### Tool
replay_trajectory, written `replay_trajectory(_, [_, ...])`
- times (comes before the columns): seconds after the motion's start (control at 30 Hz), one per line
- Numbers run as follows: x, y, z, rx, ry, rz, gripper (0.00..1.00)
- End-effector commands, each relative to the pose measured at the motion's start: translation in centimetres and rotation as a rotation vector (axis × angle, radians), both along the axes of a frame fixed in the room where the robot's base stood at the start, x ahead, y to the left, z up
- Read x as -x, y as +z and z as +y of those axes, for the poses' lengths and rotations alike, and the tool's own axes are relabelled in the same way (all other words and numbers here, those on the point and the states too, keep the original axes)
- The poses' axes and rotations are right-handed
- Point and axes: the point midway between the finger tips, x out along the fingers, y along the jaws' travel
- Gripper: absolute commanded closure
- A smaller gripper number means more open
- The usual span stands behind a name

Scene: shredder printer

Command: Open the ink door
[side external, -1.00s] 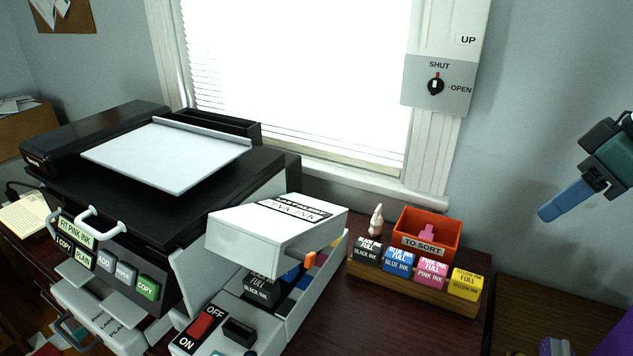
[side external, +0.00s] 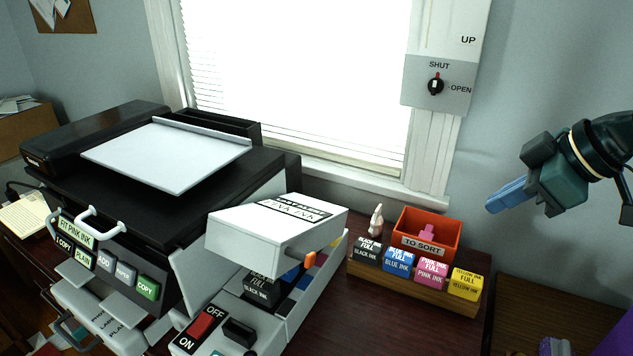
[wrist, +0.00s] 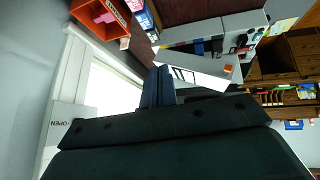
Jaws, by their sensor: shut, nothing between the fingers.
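The ink door (side external: 240,243) is a white, box-like lid with a black-and-white INK label on top, at the front right of the printer. It sits tilted above the ink bay, and black and blue cartridges show beneath its edge. An orange tab (side external: 309,260) is at its right edge. In the wrist view the door (wrist: 205,65) lies just beyond my fingertips, and the orange tab (wrist: 228,69) shows too. My gripper (side external: 490,206) is shut and empty, in the air at the right, well apart from the door. Its blue fingers (wrist: 160,70) are together in the wrist view.
An orange TO SORT bin (side external: 447,231) and a wooden rack (side external: 400,287) of several ink boxes stand between door and gripper, below it. A white figurine (side external: 376,221) is beside the bin. A red OFF/ON switch (side external: 201,326) is in front of the door. The wall is behind.

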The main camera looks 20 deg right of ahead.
Motion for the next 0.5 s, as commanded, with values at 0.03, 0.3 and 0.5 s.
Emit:
replay_trajectory(0.03, [-0.9, -0.8, 0.8, 0.022, 0.056, -0.035, 1.00])
replay_trajectory(0.3, [-5.0, -3.6, 4.6, 0.164, 0.346, -0.282, 1.00])
replay_trajectory(0.5, [-7.2, -5.7, 7.3, 0.296, 0.536, -0.473, 1.00])
